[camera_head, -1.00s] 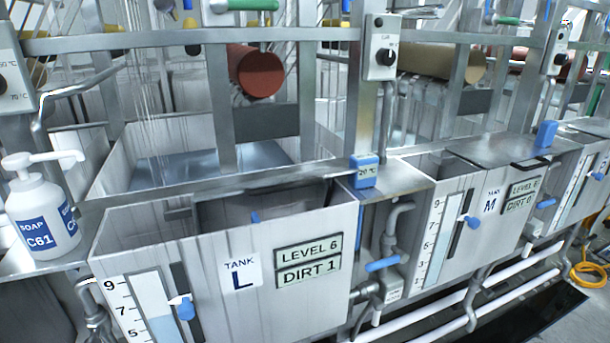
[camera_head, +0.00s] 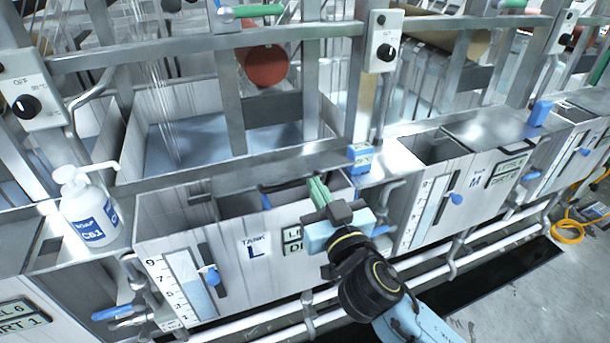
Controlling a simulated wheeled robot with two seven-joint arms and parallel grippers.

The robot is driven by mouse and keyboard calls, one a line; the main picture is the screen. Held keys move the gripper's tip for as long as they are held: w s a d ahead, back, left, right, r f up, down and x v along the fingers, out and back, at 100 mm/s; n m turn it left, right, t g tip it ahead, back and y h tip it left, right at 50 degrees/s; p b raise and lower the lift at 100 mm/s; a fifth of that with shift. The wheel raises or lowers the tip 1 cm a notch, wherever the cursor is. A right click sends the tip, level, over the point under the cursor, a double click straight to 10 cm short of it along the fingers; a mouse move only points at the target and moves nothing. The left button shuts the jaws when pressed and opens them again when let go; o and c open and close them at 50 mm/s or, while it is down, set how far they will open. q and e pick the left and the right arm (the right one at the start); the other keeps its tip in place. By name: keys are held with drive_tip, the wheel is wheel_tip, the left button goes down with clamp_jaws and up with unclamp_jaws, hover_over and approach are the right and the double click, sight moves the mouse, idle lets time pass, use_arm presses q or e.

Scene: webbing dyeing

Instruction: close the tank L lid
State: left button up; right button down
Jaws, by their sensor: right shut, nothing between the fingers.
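Tank L (camera_head: 215,245) is a pale metal tank at the left centre of the head view, with a level gauge on its front. Its top is at least partly open, and I see into its dark inside. A small blue piece (camera_head: 265,196) shows at the opening. I cannot clearly make out the lid's edges or its angle. My right gripper (camera_head: 319,191), with green fingers, is shut and empty over the right part of tank L's front rim. It partly hides the level and dirt signs. I cannot tell whether it touches anything. My left gripper is out of view.
A soap bottle (camera_head: 88,212) stands left of tank L. Tank M (camera_head: 465,195) is to the right. White pipes and blue valve handles run below the tanks.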

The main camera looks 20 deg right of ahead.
drive_tip(key=r+p, duration=0.1)
drive_tip(key=p, duration=0.1)
hover_over(305, 182)
drive_tip(key=s, duration=0.1)
drive_tip(key=shift+s+a+f+b, duration=0.15)
drive_tip(key=shift+f+b, duration=0.2)
drive_tip(key=shift+f, duration=0.7)
drive_tip(key=shift+s+a+f+b, duration=0.15)
drive_tip(key=shift+f+b, duration=0.2)
drive_tip(key=shift+f, duration=0.7)
